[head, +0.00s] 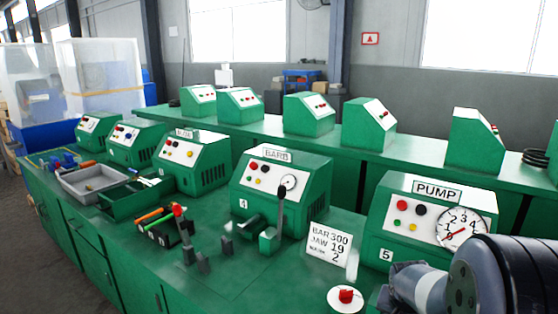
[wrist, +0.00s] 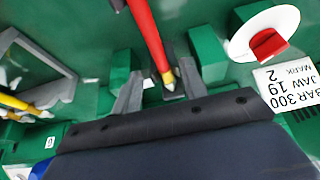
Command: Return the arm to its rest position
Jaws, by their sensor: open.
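My gripper (wrist: 160,85) shows in the wrist view as two grey fingers standing apart above a dark bolted bar. A red rod (wrist: 150,40) with a yellow tip points into the gap between the fingers, and I cannot tell how far from them it is. The fingers are not closed on it. In the head view, my grey and dark arm (head: 470,280) reaches in at the lower right, in front of the pump unit (head: 405,205). I cannot make out the gripper's fingertips in that view.
A white disc (head: 345,298) with a red knob and a label card (head: 328,243) stand on the green bench. The BARB unit (head: 300,190), a black lever (head: 280,205), a grey tray (head: 95,183) and colored tools (head: 150,215) lie further left. More green units line the rear bench.

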